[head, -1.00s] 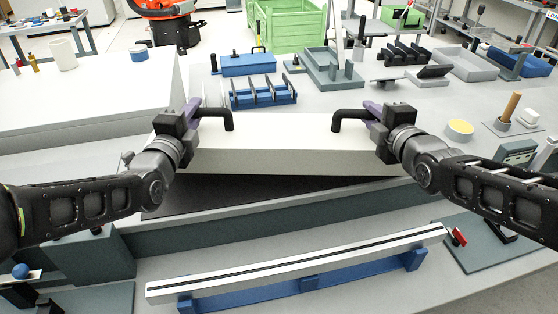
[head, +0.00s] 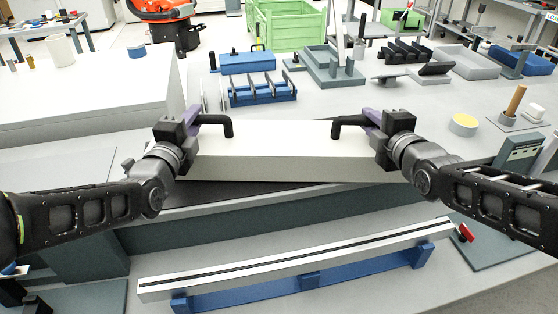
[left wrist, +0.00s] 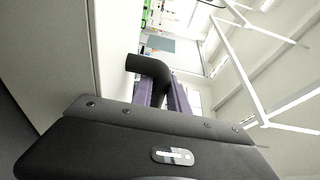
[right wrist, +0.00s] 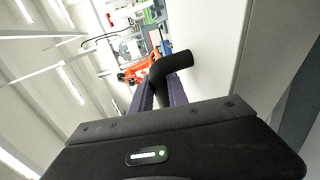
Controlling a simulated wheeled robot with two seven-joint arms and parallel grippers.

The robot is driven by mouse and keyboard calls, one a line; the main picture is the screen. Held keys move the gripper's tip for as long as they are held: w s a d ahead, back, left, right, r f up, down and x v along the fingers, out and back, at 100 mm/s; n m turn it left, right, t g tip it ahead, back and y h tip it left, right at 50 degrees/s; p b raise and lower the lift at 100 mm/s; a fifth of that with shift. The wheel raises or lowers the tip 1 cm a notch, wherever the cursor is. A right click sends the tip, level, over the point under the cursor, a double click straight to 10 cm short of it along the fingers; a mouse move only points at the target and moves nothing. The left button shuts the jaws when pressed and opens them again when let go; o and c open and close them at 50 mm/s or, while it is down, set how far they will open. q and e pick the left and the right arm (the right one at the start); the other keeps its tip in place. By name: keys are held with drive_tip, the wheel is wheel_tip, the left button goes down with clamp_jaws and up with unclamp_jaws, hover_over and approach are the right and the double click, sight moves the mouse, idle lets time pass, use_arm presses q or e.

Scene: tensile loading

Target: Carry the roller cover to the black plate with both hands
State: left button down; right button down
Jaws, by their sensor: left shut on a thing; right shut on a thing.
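The roller cover is a long cream box (head: 290,164) with two black bent handles, near the middle of the head view. My left gripper (head: 192,124) is shut on its left handle (head: 218,121). My right gripper (head: 374,122) is shut on its right handle (head: 346,124). In the left wrist view the purple fingers close on a black handle (left wrist: 150,68); the right wrist view shows the same with the other handle (right wrist: 172,64). The cover looks level. The black plate (head: 250,191) shows as a dark strip below its near edge; the rest is hidden. I cannot tell whether they touch.
A silver rail on blue supports (head: 300,263) lies in front. A white block (head: 85,95) stands at the left. A blue rack (head: 262,92), a blue toolbox (head: 248,62) and grey trays (head: 330,68) stand behind. A yellow-topped disc (head: 464,122) is at the right.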

use_arm(q)
drive_tip(key=c, duration=1.7)
unclamp_jaws()
drive_tip(key=shift+f, duration=0.3)
drive_tip(key=shift+c, duration=0.2)
use_arm(e)
drive_tip(key=c, duration=1.7)
unclamp_jaws()
drive_tip(key=shift+f, duration=0.35)
drive_tip(key=shift+c, duration=0.2)
use_arm(q)
drive_tip(key=shift+o, duration=0.7)
drive_tip(key=shift+r, duration=0.15)
use_arm(e)
drive_tip(key=shift+o, duration=0.7)
drive_tip(key=shift+r, duration=0.15)
use_arm(q)
drive_tip(key=o, duration=0.3)
use_arm(e)
drive_tip(key=o, duration=0.3)
use_arm(q)
drive_tip(key=shift+s, duration=0.2)
use_arm(e)
drive_tip(key=shift+s, duration=0.1)
use_arm(q)
drive_tip(key=s, duration=0.4)
drive_tip(key=s+a, duration=0.1)
drive_tip(key=s, duration=0.2)
drive_tip(key=shift+s, duration=0.1)
